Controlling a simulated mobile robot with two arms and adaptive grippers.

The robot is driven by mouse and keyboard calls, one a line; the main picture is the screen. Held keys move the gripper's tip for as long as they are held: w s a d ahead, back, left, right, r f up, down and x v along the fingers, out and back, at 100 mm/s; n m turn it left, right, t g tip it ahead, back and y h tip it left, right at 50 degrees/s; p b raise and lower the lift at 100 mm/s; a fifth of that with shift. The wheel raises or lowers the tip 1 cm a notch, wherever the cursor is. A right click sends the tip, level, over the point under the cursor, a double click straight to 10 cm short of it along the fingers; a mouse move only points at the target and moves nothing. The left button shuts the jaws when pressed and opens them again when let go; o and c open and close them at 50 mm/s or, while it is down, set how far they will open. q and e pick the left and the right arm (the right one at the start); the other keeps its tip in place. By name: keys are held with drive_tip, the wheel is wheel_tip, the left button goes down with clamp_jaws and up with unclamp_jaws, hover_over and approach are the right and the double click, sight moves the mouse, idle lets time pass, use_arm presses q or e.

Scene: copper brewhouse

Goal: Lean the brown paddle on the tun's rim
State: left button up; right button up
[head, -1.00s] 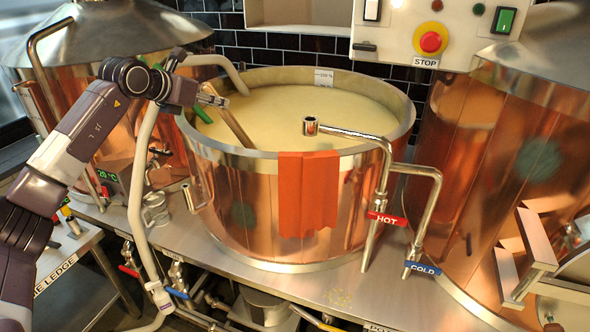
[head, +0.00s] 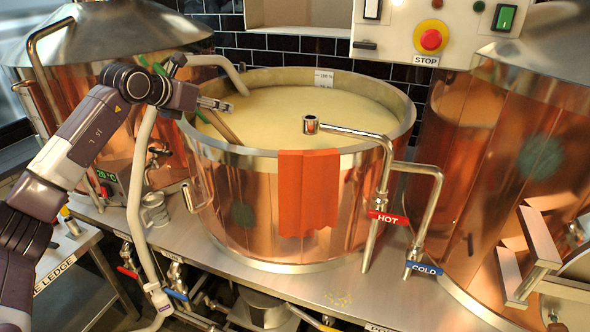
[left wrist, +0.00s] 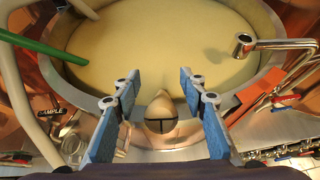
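The brown paddle (head: 225,128) slants down to the right inside the near left part of the copper tun's rim (head: 265,160). Its upper part is hidden by my left gripper (head: 215,104), and its lower end is lost behind the near rim. In the left wrist view the tun (left wrist: 265,90) lies ahead, and my left gripper's blue-padded fingers (left wrist: 160,88) are spread apart. A brown rounded piece (left wrist: 160,106), apparently the paddle seen nearly end-on, lies between them with a gap on each side. My right gripper is in neither view.
A green stick (left wrist: 42,48) is left of the fingers. An orange-red cloth (head: 308,195) hangs over the front rim. Hot and cold pipes (head: 385,175) stand at the front right. A pale hose (head: 140,200) runs down at left. Pale mash (head: 310,110) fills the tun.

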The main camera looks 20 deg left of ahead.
use_arm(q)
drive_tip(key=shift+f, duration=0.25)
drive_tip(key=v, duration=1.2)
drive_tip(key=shift+a+r, duration=0.1)
